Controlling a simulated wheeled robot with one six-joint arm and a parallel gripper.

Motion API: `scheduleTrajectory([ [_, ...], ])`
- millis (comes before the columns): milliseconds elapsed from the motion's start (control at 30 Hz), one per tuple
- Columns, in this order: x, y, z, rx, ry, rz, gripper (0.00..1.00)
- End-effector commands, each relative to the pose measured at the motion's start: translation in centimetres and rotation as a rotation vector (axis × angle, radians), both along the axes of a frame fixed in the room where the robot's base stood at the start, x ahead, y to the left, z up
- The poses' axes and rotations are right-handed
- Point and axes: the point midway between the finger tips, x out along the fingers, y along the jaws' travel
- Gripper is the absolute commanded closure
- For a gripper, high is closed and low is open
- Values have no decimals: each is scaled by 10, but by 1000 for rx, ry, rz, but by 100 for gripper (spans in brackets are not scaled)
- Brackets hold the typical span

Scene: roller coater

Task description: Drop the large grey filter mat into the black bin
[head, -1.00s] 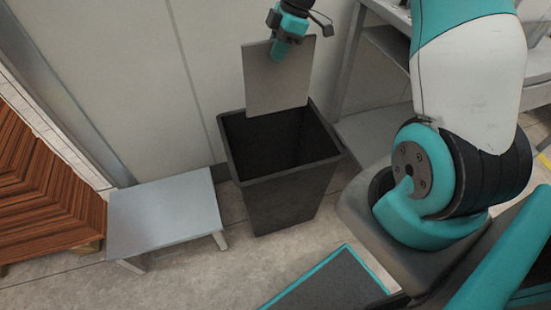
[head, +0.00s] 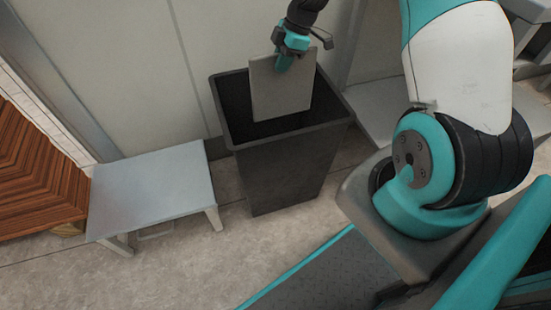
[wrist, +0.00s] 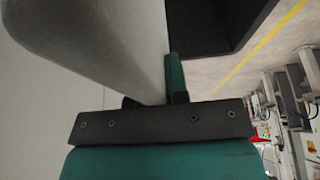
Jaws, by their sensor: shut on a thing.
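The grey filter mat (head: 281,92) is a flat square panel. My gripper (head: 289,58) is shut on its top edge and holds it hanging down, slightly tilted, over the opening of the black bin (head: 287,168). The mat's lower part appears to be inside the bin's mouth. In the wrist view, the mat (wrist: 110,40) runs away from the gripper (wrist: 160,98), with one teal finger showing beside it. Part of the black bin (wrist: 215,25) shows beyond. The other finger is mostly hidden by the mat.
A low grey step (head: 150,195) stands left of the bin. A stack of brown slatted wood (head: 38,180) lies at the far left. A pale wall (head: 120,70) is close behind the bin. A grey shelf unit (head: 385,105) stands right of it.

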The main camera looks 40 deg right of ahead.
Motion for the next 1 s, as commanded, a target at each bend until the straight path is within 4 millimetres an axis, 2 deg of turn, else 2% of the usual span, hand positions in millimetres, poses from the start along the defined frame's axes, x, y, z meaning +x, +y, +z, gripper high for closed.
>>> scheduleTrajectory([
  [33, 0, 0, -9, 0, 0, 0, 100],
  [100, 0, 0, -11, 0, 0, 0, 100],
  [367, 0, 0, -11, 0, 0, 0, 100],
  [400, 0, 0, -11, 0, 0, 0, 81],
  [500, 0, 0, -11, 0, 0, 0, 58],
  [533, 0, 0, -11, 0, 0, 0, 56],
  [833, 0, -1, -8, 0, 0, 0, 56],
  [1000, -2, -9, 13, -1, -3, -1, 56],
])
